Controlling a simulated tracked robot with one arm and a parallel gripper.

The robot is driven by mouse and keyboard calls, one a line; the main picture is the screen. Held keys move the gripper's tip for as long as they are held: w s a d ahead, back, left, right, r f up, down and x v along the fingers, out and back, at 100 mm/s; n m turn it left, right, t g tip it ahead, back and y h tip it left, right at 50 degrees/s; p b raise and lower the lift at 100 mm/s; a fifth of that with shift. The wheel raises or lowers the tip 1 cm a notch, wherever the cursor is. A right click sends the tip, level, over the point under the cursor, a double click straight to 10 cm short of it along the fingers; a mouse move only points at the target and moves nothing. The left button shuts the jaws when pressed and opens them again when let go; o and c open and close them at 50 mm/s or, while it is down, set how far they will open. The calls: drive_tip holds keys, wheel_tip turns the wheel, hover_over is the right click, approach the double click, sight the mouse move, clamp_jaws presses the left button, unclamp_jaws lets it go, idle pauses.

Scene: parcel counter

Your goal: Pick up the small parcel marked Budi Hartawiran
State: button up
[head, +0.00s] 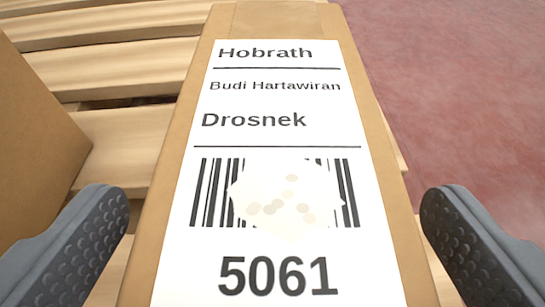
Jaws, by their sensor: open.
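The small parcel marked Budi Hartawiran (173,168) is a long brown box with a white label on its upper face. The label reads Hobrath, Budi Hartawiran, Drosnek and 5061, and a pale stain covers the middle of its barcode. My gripper (272,235) is open, with one dark grey padded finger on the left and one on the right of the parcel. A gap shows between each finger and the parcel's sides. The parcel's near end is cut off by the bottom of the picture.
The parcel lies on a slatted wooden pallet (120,150). Another brown box (35,150) stands at the left, close to my left finger. Reddish floor (460,90) is clear on the right, beyond the pallet's edge.

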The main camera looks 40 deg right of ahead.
drive_tip(key=shift+w+d+f, duration=0.2)
drive_tip(key=shift+w+d, duration=0.15)
drive_tip(key=shift+w, duration=0.1)
drive_tip(key=c, duration=2)
drive_tip(key=shift+r, duration=0.15)
